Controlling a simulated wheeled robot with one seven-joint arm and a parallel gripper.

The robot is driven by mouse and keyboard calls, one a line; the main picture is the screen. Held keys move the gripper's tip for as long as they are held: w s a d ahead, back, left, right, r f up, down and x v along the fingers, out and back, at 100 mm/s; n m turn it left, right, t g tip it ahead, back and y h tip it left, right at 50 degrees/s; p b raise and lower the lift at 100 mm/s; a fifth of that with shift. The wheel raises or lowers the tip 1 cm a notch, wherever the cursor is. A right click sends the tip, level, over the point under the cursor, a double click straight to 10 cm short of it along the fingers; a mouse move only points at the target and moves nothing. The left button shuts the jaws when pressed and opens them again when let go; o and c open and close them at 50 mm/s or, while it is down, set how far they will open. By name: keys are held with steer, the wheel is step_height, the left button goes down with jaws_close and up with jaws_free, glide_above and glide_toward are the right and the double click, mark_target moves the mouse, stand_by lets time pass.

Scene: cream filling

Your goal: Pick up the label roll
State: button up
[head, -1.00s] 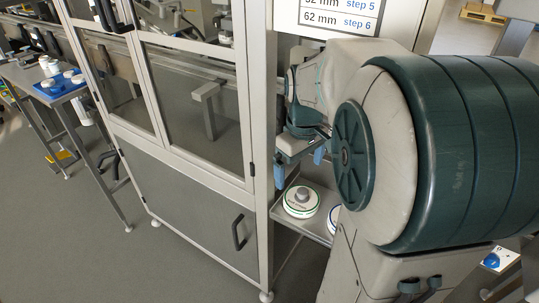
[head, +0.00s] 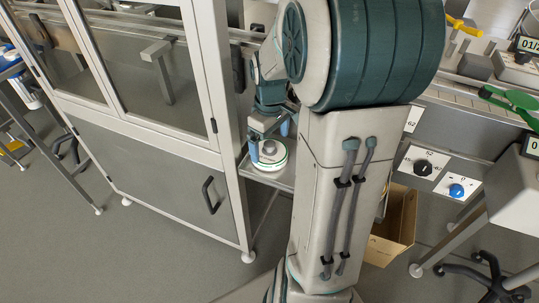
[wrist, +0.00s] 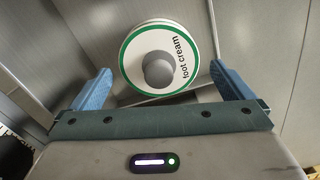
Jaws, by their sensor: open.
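The label roll (head: 277,162) is a white disc with a green ring and a grey knob at its centre. It lies flat on a small metal shelf (head: 262,178) beside the cabinet. In the wrist view the roll (wrist: 150,38) reads "foot cream" and sits ahead of the fingertips, roughly centred between them. My gripper (head: 269,142) points down just above the roll, its blue fingers apart and empty. In the wrist view my gripper (wrist: 161,78) shows a finger on each side, with no clear contact on the roll.
The glass-doored cabinet (head: 150,150) stands close on the left of the shelf. A control panel with knobs (head: 440,170) is on the right, with a cardboard box (head: 392,235) below it. My arm hides the shelf's right part.

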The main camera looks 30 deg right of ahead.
mark_target(270, 143)
step_height(270, 143, down, 4)
steer(key=shift+w+f+b, duration=0.1)
steer(key=shift+w+b, duration=0.05)
steer(key=shift+b, duration=0.4)
steer(key=c, duration=0.8)
